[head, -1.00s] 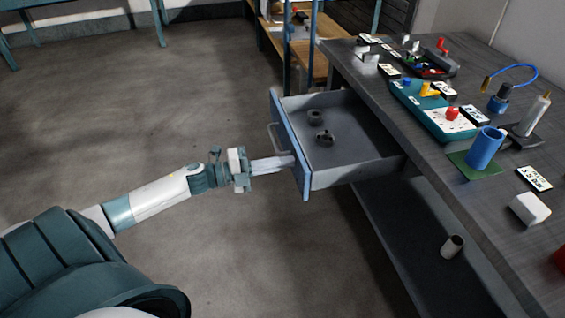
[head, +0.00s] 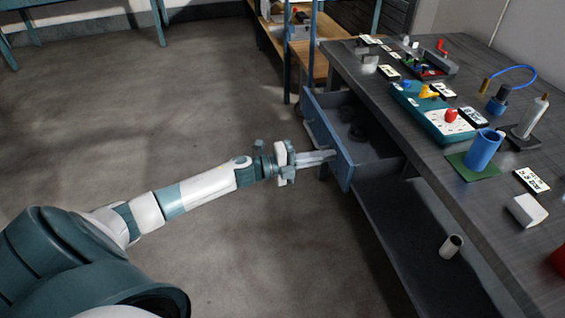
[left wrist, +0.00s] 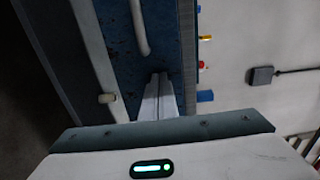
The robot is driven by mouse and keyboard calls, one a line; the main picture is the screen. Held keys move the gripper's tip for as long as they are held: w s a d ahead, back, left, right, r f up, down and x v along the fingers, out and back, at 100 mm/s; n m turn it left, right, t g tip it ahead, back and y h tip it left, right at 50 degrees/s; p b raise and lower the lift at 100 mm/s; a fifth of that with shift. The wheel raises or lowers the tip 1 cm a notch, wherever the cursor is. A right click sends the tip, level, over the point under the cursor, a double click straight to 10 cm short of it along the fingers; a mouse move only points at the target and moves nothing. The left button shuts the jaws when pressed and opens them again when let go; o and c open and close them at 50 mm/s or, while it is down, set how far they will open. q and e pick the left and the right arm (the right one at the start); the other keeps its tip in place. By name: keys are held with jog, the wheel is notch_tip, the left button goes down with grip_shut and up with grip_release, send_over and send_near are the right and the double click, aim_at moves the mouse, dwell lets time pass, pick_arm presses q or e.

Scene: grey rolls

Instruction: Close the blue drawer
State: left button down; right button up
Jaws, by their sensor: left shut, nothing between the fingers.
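The blue drawer (head: 330,143) under the grey workbench is partly open, its blue front standing out from the bench. Dark round parts (head: 357,132) lie inside it. My left gripper (head: 332,154) is shut and empty, its fingertips at the outer face of the drawer front, near the lower right end. In the left wrist view the shut fingers (left wrist: 158,98) point at the blue drawer front (left wrist: 120,50), beside its pale handle (left wrist: 139,28). Whether the tips touch the front is hard to tell. My right gripper is not in view.
The workbench top (head: 400,125) holds a teal tray (head: 435,118), a blue cup (head: 484,149) and a white block (head: 527,211). A small cylinder (head: 451,246) lies on the lower shelf. A shelving unit (head: 275,40) stands behind.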

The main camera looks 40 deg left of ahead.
pick_arm(q)
jog(key=x, duration=1.6)
jog(key=shift+w+b, duration=0.1)
jog(key=shift+b, duration=0.2)
jog(key=shift+w+d, duration=0.35)
jog(key=shift+w, duration=0.1)
jog(key=shift+r, duration=0.2)
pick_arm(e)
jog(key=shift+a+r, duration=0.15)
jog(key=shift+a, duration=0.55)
pick_arm(q)
jog(key=shift+r, duration=0.1)
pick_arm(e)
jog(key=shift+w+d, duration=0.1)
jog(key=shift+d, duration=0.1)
